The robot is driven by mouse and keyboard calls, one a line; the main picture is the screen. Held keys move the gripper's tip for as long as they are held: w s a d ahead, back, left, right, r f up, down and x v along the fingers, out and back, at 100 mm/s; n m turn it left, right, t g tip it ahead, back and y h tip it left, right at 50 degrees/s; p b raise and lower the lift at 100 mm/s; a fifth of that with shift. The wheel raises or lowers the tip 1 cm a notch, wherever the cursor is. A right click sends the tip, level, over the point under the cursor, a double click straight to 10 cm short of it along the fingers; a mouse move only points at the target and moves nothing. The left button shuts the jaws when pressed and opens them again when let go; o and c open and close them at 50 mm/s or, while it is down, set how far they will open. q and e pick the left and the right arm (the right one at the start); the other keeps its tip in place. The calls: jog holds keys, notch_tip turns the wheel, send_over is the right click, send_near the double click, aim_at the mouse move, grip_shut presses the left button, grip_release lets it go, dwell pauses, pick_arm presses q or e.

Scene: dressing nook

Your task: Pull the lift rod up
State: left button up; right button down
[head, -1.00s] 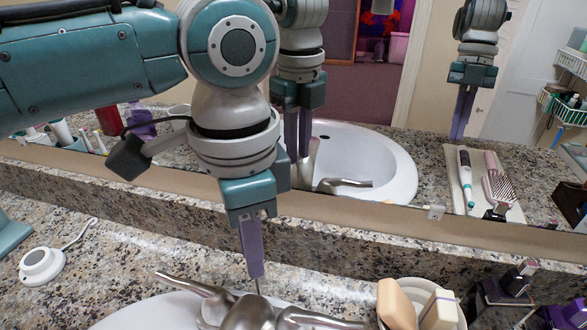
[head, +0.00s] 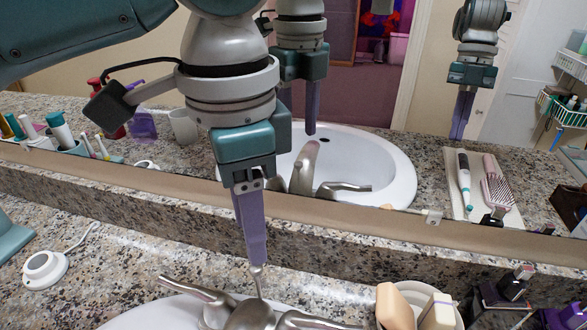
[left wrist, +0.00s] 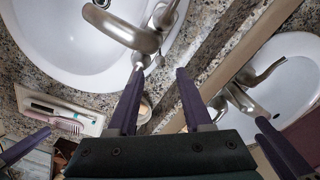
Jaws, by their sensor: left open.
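The lift rod (head: 259,283) is a thin metal rod with a small knob, standing up behind the faucet (head: 250,317) in the head view. My left gripper (head: 256,262) points down right above it, its fingertips close to the knob. In the head view one finger hides the other, and I cannot tell whether they touch the rod. In the left wrist view the left gripper (left wrist: 158,69) is open, its two purple fingers apart near the faucet (left wrist: 122,28). My right arm shows only as a reflection in the mirror.
A soap holder (head: 452,297) with soap bars stands right of the faucet. A white round device with a cord (head: 44,268) lies on the granite counter at left. The mirror and a raised granite ledge (head: 130,215) run behind the sink. Dark bottles (head: 500,295) stand at the right.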

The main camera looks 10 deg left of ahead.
pick_arm(q)
notch_tip(320, 180, up, 5)
dwell(0.4)
jog(key=s+d+n+t+h+p, duration=0.25)
jog(key=s+d+h+p, duration=0.2)
jog(key=s+p, duration=0.3)
jog(key=s+a+r+n+t+y+p, duration=0.1)
jog(key=s+a+r+n+y+p, duration=0.15)
jog(key=s+a, duration=0.35)
jog(key=s+a+r+n+y+p, duration=0.2)
jog(key=s+a+n+p, duration=0.2)
jog(key=a, duration=0.3)
notch_tip(320, 180, up, 37)
jog(key=p, duration=3.6)
jog(key=shift+w+d+f, duration=0.2)
jog(key=shift+w, duration=0.1)
